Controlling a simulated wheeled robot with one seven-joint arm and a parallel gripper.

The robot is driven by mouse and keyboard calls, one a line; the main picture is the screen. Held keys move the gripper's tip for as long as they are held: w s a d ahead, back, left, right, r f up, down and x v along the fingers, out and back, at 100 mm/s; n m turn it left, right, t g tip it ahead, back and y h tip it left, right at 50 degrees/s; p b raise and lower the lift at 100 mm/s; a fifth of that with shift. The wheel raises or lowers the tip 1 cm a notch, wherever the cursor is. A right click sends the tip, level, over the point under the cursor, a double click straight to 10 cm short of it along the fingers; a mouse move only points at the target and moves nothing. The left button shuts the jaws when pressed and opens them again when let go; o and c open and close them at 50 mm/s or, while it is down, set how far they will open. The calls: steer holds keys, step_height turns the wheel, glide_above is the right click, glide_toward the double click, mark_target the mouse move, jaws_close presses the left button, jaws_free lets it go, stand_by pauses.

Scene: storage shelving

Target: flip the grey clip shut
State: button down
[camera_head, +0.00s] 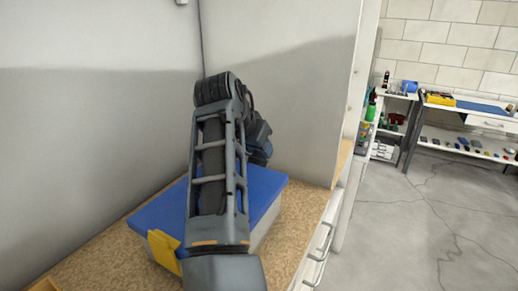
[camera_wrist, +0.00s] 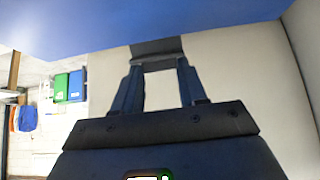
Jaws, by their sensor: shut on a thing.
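A box with a blue lid (camera_head: 262,190) stands on the wooden top, partly hidden behind my arm. A yellow clip (camera_head: 164,250) is on its near left side. In the wrist view the blue lid (camera_wrist: 200,20) fills the top, and the grey clip (camera_wrist: 156,47) shows as a dark grey piece at its edge. My gripper (camera_wrist: 157,66) has its two fingertips at the clip, one on each side, and is shut on it. In the head view my arm hides the clip and the fingertips; only the dark wrist part shows at the box's far right.
Pale walls (camera_head: 280,80) close in behind and left of the box. A drawer front with handles (camera_head: 319,255) lies along the right edge of the wooden top (camera_head: 300,222). Open concrete floor (camera_head: 430,220) and a stocked workbench (camera_head: 470,108) are farther right.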

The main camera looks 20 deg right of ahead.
stand_by(0.3)
steer(key=c, duration=0.6)
jaws_free()
steer(key=shift+b+v, duration=0.5)
steer(key=shift+v, duration=3.45)
steer(key=shift+d, duration=0.1)
